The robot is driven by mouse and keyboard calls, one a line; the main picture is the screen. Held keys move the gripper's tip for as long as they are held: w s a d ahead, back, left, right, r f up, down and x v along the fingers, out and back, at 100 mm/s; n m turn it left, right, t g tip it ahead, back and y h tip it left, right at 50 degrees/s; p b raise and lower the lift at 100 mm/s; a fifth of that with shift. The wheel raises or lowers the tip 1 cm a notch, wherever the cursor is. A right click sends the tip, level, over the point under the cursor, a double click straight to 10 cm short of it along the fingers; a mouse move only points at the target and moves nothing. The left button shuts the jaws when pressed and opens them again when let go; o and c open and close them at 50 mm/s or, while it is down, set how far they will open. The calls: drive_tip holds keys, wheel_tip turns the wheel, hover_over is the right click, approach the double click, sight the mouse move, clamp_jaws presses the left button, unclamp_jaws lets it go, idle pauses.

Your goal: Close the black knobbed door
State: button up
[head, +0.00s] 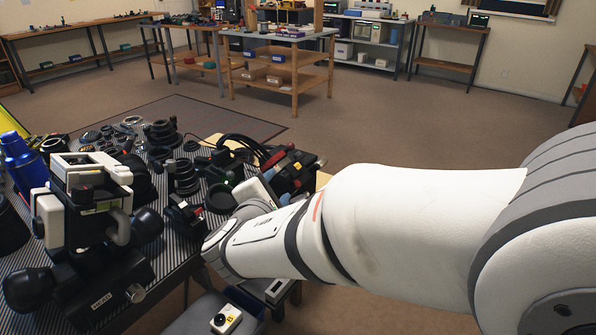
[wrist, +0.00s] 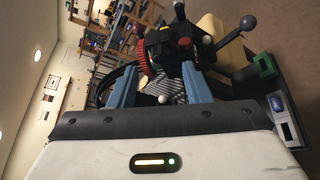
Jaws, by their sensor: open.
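I cannot clearly make out the black knobbed door in either view. In the wrist view, a dark device with a black ball-ended lever (wrist: 248,22) and a red ribbed part (wrist: 143,60) stands just beyond my fingers. My gripper (wrist: 159,70) is open, its two blue fingers apart with nothing held between them. A small white ball (wrist: 163,99) and striped mat show in the gap; I cannot tell their distance. A white and black instrument (head: 95,200) with big black knobs stands at the left.
The striped bench mat (head: 190,255) is crowded with black lens rings (head: 160,133) and cables (head: 240,143). A dark device with red parts (head: 290,165) stands beyond my wrist. A small white box (head: 227,319) sits low in front.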

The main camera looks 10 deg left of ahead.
sight(283, 179)
drive_tip(key=shift+x, duration=2.15)
drive_tip(key=shift+c, duration=0.3)
drive_tip(key=shift+d, duration=0.1)
clamp_jaws()
